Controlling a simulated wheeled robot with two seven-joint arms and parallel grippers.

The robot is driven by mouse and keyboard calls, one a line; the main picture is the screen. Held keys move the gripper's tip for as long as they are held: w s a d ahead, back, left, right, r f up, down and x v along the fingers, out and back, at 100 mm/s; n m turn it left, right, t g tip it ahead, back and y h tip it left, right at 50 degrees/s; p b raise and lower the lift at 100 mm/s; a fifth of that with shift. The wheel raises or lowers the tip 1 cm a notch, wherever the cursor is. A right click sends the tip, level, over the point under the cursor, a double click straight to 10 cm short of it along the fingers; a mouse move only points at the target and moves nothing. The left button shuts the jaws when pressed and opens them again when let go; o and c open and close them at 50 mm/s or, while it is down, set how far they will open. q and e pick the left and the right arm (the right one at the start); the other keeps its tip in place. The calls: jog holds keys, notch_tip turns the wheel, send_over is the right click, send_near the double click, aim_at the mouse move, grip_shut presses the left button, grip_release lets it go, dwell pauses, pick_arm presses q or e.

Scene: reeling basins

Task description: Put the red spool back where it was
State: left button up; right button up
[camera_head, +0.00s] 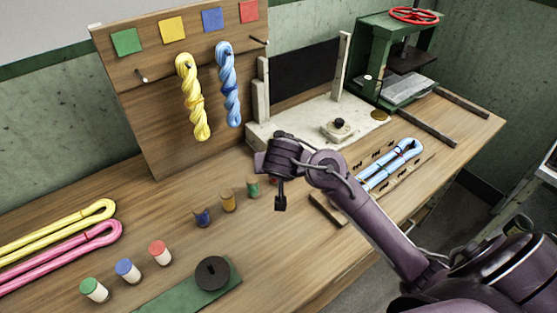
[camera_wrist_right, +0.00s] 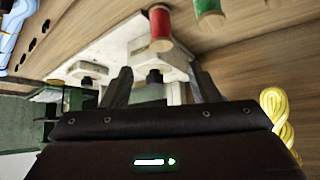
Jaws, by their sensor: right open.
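The red spool (camera_wrist_right: 160,30) stands on the wooden table in the right wrist view, beside a green spool (camera_wrist_right: 208,14) and close to the pale stone base (camera_wrist_right: 105,50). In the head view my right gripper largely hides it. My right gripper (camera_head: 280,203) hangs over the table there, just right of the green spool (camera_head: 253,187). In the wrist view my right gripper (camera_wrist_right: 162,88) is open, with nothing between its fingers, and the red spool is beyond them. My left gripper is not in view.
An orange spool (camera_head: 228,201) and a blue spool (camera_head: 202,217) continue the row leftward. Capped jars, including a red-lidded one (camera_head: 160,252), stand nearer the front left. A peg board (camera_head: 150,100) with hanging skeins is behind. A blue skein (camera_head: 392,165) lies on a board at right.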

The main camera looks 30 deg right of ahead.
jog(key=shift+v, duration=0.8)
jog(key=shift+s+f, duration=0.1)
